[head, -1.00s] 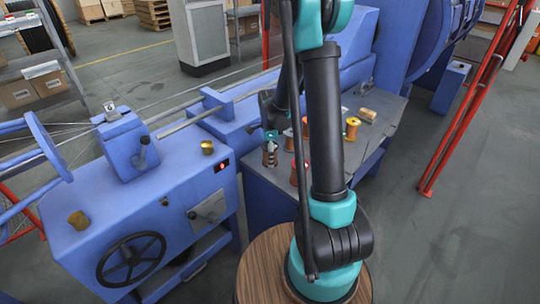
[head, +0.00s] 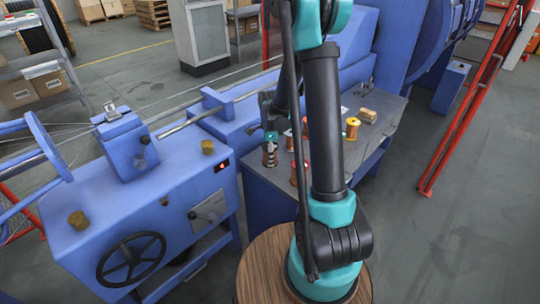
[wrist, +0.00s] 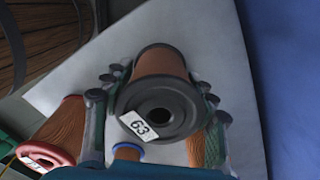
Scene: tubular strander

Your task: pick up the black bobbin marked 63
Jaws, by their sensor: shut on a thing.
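The black bobbin marked 63 (wrist: 160,98) is in the middle of the wrist view, with a black flange, a dark centre hole, copper-coloured wire and a white label reading 63. My gripper (wrist: 157,82) is shut on it, with a finger on each side. I cannot tell whether the held bobbin is clear of the table.
A red-rimmed bobbin (wrist: 50,145) stands at lower left in the wrist view, and a blue-rimmed one (wrist: 128,152) is below the held bobbin. The blue machine (head: 150,195) borders the left.

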